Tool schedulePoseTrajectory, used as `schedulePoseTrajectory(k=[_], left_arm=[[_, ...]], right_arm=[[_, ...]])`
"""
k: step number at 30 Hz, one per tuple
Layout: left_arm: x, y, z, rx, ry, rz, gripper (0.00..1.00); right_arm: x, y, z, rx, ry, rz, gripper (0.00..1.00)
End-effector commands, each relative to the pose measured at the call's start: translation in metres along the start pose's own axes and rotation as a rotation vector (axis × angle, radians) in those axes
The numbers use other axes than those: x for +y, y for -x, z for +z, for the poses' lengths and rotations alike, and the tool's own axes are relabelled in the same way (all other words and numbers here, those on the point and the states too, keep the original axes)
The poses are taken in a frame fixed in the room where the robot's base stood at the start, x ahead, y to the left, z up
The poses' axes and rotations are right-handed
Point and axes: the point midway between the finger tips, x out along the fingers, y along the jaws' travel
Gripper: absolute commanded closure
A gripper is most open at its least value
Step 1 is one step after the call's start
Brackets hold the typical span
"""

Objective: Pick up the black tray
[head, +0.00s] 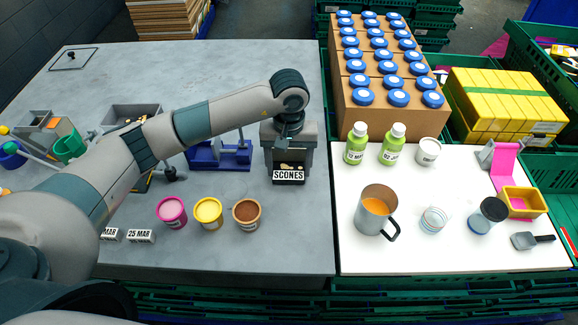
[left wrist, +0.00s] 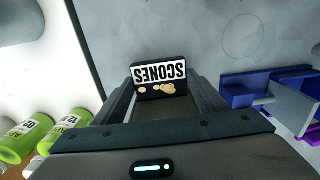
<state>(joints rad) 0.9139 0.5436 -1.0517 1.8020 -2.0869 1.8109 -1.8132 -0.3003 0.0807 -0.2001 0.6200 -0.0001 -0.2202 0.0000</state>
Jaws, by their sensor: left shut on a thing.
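The black tray (head: 288,180) carries a white SCONES label and stands near the right edge of the grey table. My left gripper (head: 289,150) points down over it and is shut on it. In the left wrist view, the tray (left wrist: 146,92) sits between the two fingers of my left gripper (left wrist: 160,100), with its label upside down and small pale round shapes below the lettering. The gripper hides most of the tray's body, and I cannot tell whether its base touches the table. My right gripper is not in view.
Pink, yellow and brown tubs (head: 209,213) stand in front, to the left. A blue stand (head: 218,155) is close on the left. On the white table at right are green bottles (head: 393,146) and a grey jug (head: 374,210). The grey surface directly in front is clear.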

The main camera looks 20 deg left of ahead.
Motion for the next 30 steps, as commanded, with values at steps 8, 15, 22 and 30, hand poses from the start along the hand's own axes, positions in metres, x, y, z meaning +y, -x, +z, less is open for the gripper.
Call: schedulePoseTrajectory(k=[8, 15, 22, 30], left_arm=[[0.001, 0.021, 0.036, 0.007, -0.005, 0.004, 0.57], [0.0, 0.043, 0.082, 0.007, -0.007, 0.004, 0.57], [0.001, 0.063, 0.116, 0.005, -0.004, 0.004, 0.57], [0.0, 0.071, 0.129, 0.003, -0.001, 0.002, 0.57]], right_arm=[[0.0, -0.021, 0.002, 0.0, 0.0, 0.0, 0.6], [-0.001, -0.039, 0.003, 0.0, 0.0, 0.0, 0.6], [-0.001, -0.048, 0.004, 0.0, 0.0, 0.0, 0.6], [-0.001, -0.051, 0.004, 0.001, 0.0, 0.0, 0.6]])
